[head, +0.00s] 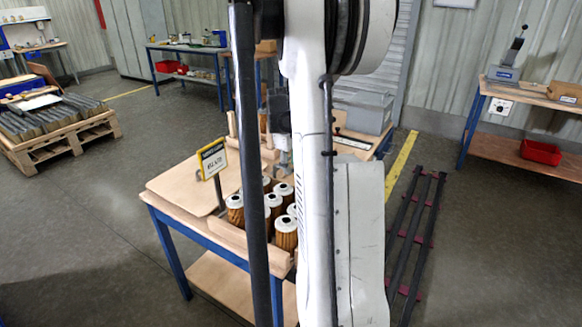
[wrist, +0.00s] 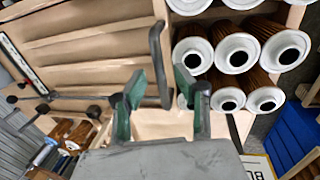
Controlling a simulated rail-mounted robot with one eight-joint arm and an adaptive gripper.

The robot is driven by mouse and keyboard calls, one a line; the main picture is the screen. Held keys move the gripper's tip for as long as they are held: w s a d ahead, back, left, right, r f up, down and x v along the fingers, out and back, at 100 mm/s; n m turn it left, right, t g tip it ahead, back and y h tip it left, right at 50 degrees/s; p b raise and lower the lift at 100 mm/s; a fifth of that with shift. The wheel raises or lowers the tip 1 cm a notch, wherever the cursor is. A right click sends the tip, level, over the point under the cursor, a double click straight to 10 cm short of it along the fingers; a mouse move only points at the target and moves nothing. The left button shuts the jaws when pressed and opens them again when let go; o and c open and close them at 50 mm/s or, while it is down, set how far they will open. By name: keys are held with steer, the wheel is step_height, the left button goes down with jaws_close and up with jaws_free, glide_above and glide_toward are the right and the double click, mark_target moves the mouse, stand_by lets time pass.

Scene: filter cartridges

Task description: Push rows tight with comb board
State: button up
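Filter cartridges with white end caps and brown pleated bodies (head: 286,234) stand in rows on the wooden table, partly hidden by my arm. In the wrist view the cartridges (wrist: 237,52) fill the upper right, beside a wooden wall. My gripper (wrist: 158,88) has two green-padded fingers spread apart, with a gap between them. A dark upright bar, like a handle (wrist: 158,60), shows between and beyond the fingers; I cannot tell its depth, and no finger visibly touches it. Slatted wooden pieces (wrist: 85,50) lie left of it; I cannot tell whether they are the comb board.
A yellow-edged sign (head: 212,159) stands at the table's left side, beside a bare wooden panel (head: 170,186). Dark rods with knobs (wrist: 70,102) lie left of my gripper. Black rails (head: 412,240) run along the floor at right.

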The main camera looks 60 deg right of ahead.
step_height(320, 180, up, 11)
steer(key=a, duration=0.2)
steer(key=shift+a+f, duration=0.1)
stand_by(0.5)
steer(key=w+a+r+t, duration=0.2)
steer(key=a, duration=1.2)
steer(key=w+a+r+t, duration=0.1)
steer(key=w+a+r, duration=0.1)
steer(key=a, duration=1.1)
steer(key=s+a+f+t, duration=0.1)
steer(key=s+a, duration=0.2)
steer(key=a, duration=0.5)
steer(key=s+a+f+t+y, duration=0.1)
steer(key=s+a+f, duration=0.1)
steer(key=a, duration=0.6)
steer(key=s+a+f+t+y, duration=0.1)
steer(key=s+a, duration=0.3)
steer(key=a, duration=0.4)
steer(key=shift+s+a+f+t, duration=0.2)
steer(key=shift+s+f+t, duration=0.2)
steer(key=shift+f+t, duration=0.25)
steer(key=shift+c, duration=0.4)
